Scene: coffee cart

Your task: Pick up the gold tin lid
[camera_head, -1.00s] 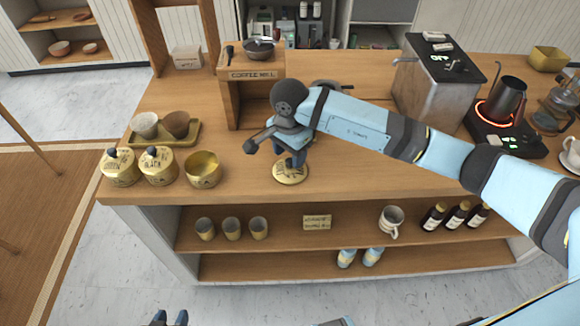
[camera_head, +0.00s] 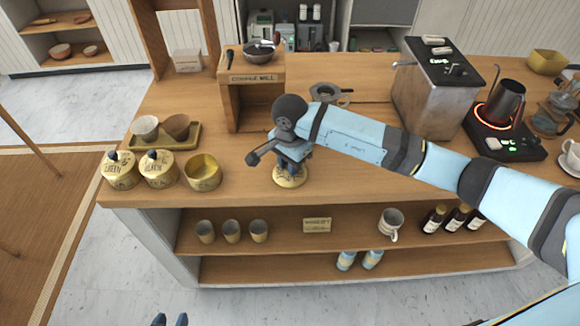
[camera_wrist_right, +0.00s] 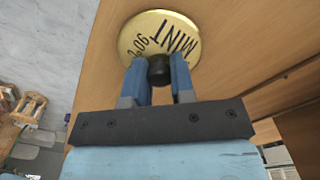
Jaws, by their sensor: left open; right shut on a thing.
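The gold tin lid (camera_head: 290,178) is round, with a black knob, near the front edge of the wooden counter. In the right wrist view the lid (camera_wrist_right: 150,32) shows the word MINT and a temperature mark. My right gripper (camera_head: 291,163) points down from above and is shut on the lid's black knob (camera_wrist_right: 159,70). The arm partly hides the lid in the head view. I cannot tell whether the lid touches the counter. My left gripper (camera_head: 170,320) is open and empty at the bottom edge of the head view, well away from the lid.
An open gold tin (camera_head: 203,172) stands left of the lid, beside two lidded tins (camera_head: 160,168). The coffee mill stand (camera_head: 252,88) is behind. A metal machine (camera_head: 435,90) and a hot plate (camera_head: 500,142) with a dark pitcher are right. The shelf below holds cups and bottles.

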